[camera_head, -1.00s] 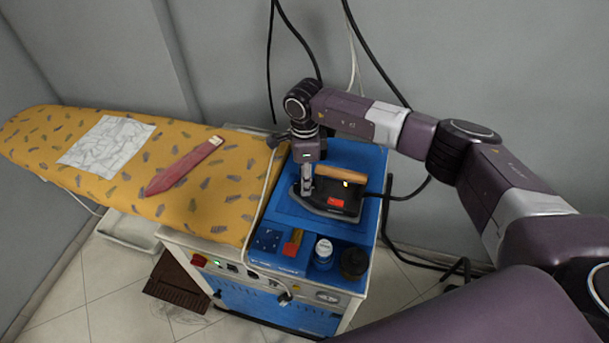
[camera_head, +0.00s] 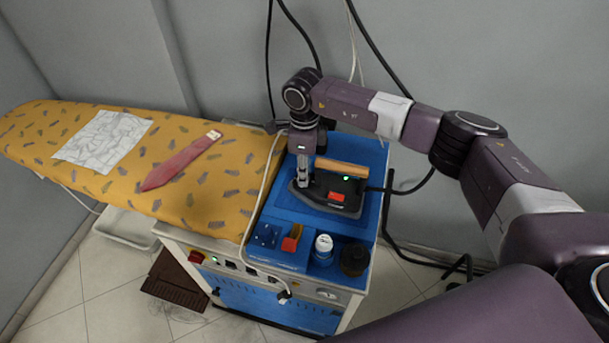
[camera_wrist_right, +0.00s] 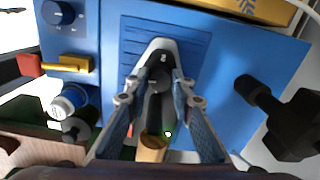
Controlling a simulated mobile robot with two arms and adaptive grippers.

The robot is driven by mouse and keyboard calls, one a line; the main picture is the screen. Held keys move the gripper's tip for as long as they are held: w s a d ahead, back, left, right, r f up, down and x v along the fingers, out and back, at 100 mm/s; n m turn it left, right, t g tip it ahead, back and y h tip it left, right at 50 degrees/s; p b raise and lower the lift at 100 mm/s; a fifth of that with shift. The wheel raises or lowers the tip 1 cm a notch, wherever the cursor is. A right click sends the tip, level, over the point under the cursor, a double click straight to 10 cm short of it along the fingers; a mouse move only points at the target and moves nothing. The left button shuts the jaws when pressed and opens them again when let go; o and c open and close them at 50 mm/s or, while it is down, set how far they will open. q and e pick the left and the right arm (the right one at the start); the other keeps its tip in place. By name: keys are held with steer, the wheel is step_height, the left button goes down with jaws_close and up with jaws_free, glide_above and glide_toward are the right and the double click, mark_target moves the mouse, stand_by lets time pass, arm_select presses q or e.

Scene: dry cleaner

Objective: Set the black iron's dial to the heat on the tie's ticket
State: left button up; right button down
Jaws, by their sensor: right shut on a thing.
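The black iron (camera_head: 345,188), with a wooden handle, rests on the blue top of the ironing station. My right gripper (camera_head: 301,178) reaches down over its front. In the right wrist view, my fingers (camera_wrist_right: 159,82) close around the iron's small dark dial (camera_wrist_right: 159,84); the marks beside it are too small to read. A green light shows on the iron. The red tie (camera_head: 180,162) lies on the yellow ironing board (camera_head: 232,190), with a small pale ticket (camera_head: 214,135) at its far end, too small to read. My left gripper is out of view.
On the station's near edge are a blue control block (camera_head: 266,235), an orange-red item (camera_head: 291,238), a white-capped blue bottle (camera_head: 323,246) and a dark round object (camera_head: 354,259). A white crinkled cloth (camera_head: 105,140) lies on the board. Cables hang behind the iron.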

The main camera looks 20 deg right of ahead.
steer(key=shift+m, duration=0.7)
steer(key=c, duration=1.7)
jaws_free()
steer(key=shift+o, duration=0.2)
steer(key=shift+r, duration=0.1)
step_height(320, 180, up, 12)
steer(key=shift+a, duration=0.1)
